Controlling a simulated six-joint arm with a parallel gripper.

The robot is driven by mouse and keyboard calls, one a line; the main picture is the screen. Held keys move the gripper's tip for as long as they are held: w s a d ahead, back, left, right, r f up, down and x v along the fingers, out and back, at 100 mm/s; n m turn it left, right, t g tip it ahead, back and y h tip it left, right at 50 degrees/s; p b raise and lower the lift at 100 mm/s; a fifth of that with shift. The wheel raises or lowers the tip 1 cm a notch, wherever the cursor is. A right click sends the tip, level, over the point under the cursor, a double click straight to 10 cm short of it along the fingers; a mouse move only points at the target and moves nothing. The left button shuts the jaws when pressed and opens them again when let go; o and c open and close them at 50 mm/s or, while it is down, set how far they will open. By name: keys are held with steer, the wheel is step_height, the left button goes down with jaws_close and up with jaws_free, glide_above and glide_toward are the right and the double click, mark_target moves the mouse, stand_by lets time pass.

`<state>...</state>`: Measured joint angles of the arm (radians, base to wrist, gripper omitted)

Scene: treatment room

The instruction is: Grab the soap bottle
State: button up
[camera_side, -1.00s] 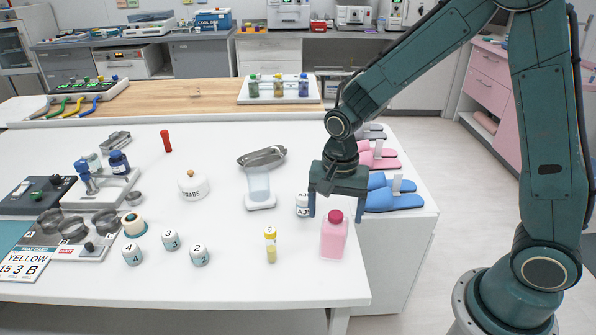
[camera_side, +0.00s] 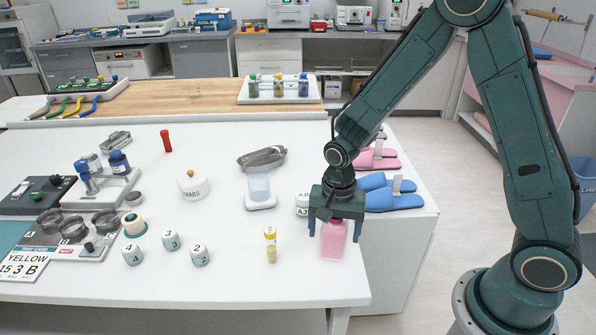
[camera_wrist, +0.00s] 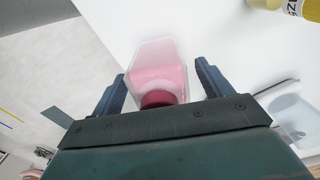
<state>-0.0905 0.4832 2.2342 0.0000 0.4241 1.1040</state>
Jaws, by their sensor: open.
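The soap bottle (camera_side: 333,246) is pink and see-through and stands upright near the right front corner of the white table. Its dark red cap is hidden behind my gripper in the side view. In the wrist view the soap bottle (camera_wrist: 159,70) and its red cap lie between the two fingers. My gripper (camera_side: 334,240) points down over the bottle, with one finger on each side of it. The open fingers also show in the wrist view (camera_wrist: 159,82), with a gap between each finger and the bottle.
A yellow-capped vial (camera_side: 270,245) stands left of the bottle. Blue slippers (camera_side: 392,194) lie to the right. The table's front edge (camera_side: 345,300) is close by.

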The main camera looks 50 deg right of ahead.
steer(key=shift+f, duration=0.25)
stand_by(0.3)
steer(key=c, duration=1.3)
steer(key=shift+c, duration=0.2)
steer(key=shift+r, duration=0.15)
step_height(320, 180, up, 20)
